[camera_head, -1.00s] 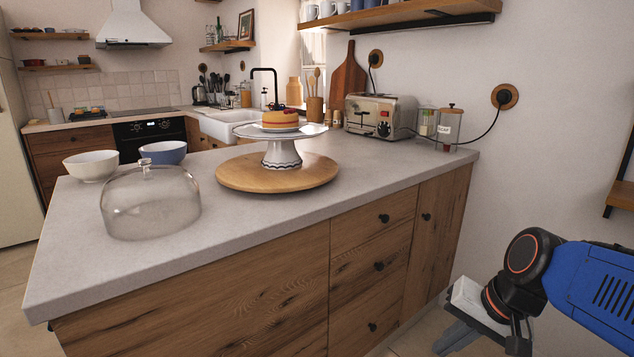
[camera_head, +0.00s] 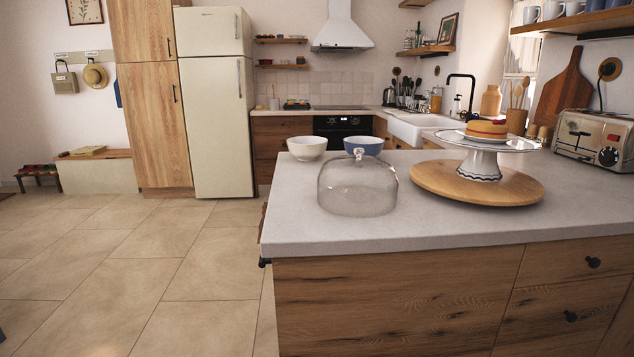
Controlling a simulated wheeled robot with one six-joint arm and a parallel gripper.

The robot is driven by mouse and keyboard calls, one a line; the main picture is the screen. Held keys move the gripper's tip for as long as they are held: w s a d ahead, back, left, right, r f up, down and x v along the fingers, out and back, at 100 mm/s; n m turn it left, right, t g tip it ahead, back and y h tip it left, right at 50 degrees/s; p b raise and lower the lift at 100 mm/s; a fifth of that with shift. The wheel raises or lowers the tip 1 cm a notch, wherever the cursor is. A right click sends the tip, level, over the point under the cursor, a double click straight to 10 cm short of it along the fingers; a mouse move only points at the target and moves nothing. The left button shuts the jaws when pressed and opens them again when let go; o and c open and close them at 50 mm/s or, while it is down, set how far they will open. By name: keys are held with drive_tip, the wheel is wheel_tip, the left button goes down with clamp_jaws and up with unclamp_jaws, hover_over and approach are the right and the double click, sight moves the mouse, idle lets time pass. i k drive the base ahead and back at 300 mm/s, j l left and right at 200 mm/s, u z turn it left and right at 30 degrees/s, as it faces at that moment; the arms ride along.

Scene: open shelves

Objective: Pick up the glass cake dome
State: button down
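The glass cake dome (camera_head: 357,188) is clear, with a small knob on top. It stands upright on the grey counter (camera_head: 300,225), near the counter's left end. My gripper is out of view. A small blue part shows at the lower left edge; I cannot tell what it is.
A white bowl (camera_head: 307,148) and a blue bowl (camera_head: 363,146) stand behind the dome. To its right a cake (camera_head: 486,129) sits on a white stand (camera_head: 480,164) on a round wooden board (camera_head: 430,186). A toaster (camera_head: 594,139) is at the right. The tiled floor (camera_head: 150,270) at left is clear.

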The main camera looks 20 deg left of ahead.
sight(358, 185)
drive_tip(key=u, duration=0.85)
